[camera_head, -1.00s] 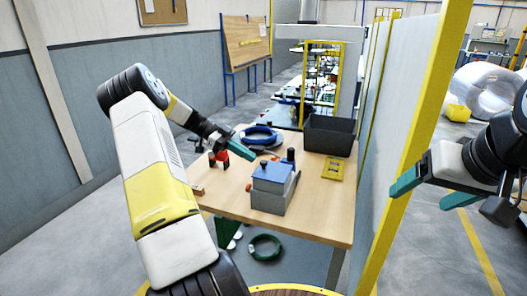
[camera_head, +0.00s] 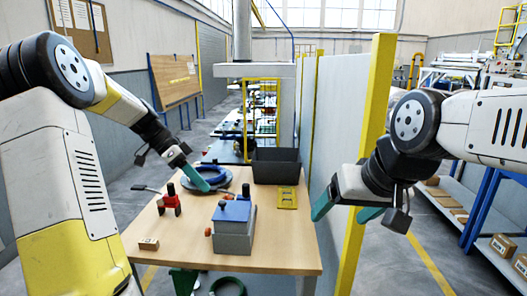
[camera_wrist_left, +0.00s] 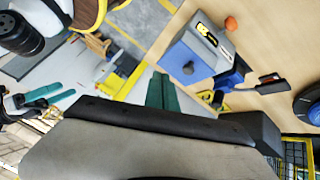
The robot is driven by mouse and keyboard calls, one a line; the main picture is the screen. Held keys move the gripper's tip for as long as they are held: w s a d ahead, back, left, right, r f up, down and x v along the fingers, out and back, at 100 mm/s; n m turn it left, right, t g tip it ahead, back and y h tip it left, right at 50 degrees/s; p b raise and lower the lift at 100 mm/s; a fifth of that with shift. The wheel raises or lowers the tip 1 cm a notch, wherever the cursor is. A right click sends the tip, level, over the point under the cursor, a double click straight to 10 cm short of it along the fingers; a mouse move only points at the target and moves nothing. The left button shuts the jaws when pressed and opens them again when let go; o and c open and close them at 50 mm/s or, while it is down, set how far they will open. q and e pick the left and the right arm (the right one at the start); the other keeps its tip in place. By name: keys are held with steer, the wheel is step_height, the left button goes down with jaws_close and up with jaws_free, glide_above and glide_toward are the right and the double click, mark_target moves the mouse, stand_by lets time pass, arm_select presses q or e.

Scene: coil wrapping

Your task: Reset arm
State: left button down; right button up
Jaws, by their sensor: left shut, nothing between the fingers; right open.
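My left gripper (camera_head: 195,178) is shut and empty. In the head view it hangs over the table's far left part, in front of a blue coil (camera_head: 212,174). Its teal fingers also show in the left wrist view (camera_wrist_left: 162,92), pointing toward the blue and grey machine box. My right gripper (camera_head: 345,212) is open and empty, off the table's right side near a yellow post. It also shows at the left edge of the left wrist view (camera_wrist_left: 48,95).
The wooden table (camera_head: 180,245) holds a blue and grey box (camera_head: 233,228), a red tool (camera_head: 169,200), a small wooden block (camera_head: 149,243), a black bin (camera_head: 277,166) and a yellow plate (camera_head: 287,198). A yellow post (camera_head: 368,150) and partition stand right.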

arm_select(q)
steer(key=s+d+r+n+t+y, duration=0.2)
steer(key=s+n, duration=0.4)
steer(key=s, duration=0.5)
steer(key=s+d+r+n+t+y, duration=0.2)
steer(key=s+n+t, duration=0.3)
steer(key=s, duration=0.5)
steer(key=shift+s+d+r+n+y, duration=0.15)
steer(key=shift+s+r+n+y, duration=0.25)
steer(key=shift+r+n+y, duration=0.6)
